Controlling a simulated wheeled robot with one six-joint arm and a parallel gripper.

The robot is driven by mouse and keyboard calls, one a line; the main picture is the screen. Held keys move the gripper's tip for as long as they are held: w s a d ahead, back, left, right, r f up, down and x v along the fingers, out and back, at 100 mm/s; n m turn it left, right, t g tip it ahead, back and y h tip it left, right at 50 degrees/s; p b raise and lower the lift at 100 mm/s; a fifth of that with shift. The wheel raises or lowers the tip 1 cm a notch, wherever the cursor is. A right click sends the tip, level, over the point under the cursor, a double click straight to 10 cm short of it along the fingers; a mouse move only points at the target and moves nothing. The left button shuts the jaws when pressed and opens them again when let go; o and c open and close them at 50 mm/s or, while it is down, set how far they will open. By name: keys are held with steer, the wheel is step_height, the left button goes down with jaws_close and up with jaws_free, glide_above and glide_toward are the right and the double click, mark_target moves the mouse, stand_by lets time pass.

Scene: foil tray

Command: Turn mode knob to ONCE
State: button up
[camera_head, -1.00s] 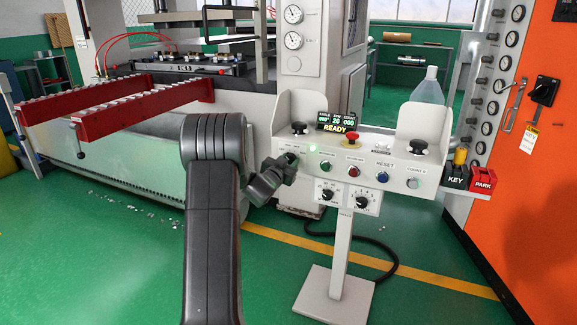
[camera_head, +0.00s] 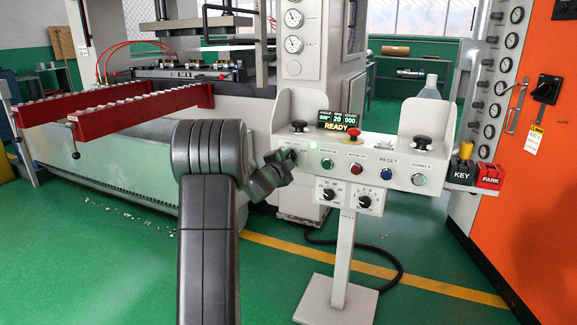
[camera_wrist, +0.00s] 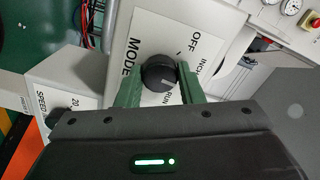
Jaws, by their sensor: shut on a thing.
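The black round mode knob (camera_wrist: 157,70) sits on a white plate (camera_wrist: 150,35) marked MODE, OFF, INCH and RUN in the wrist view. A label reading ONCE is not visible. A short pale pointer mark shows on the knob's side toward my gripper, near RUN. My gripper (camera_wrist: 159,77) has one green finger on each side of the knob and is shut on it. In the head view my gripper (camera_head: 287,160) is at the upper left of the white control panel (camera_head: 340,172), where it hides the knob.
Two lower dials sit beneath. KEY (camera_head: 462,172) and PARK (camera_head: 489,176) holders stand right. Raised side walls flank the panel.

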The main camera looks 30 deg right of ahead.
steer(key=shift+f+m+b, duration=0.1)
steer(key=shift+m+b, duration=0.55)
steer(key=shift+m, duration=0.55)
steer(key=o, duration=1)
steer(key=p+v, duration=0.1)
steer(key=v, duration=1.3)
steer(key=shift+d, duration=0.15)
steer(key=b+x, duration=0.1)
steer(key=x, duration=1.2)
steer(key=shift+w+d, duration=0.25)
steer(key=shift+w, duration=0.05)
steer(key=shift+s+a, duration=0.1)
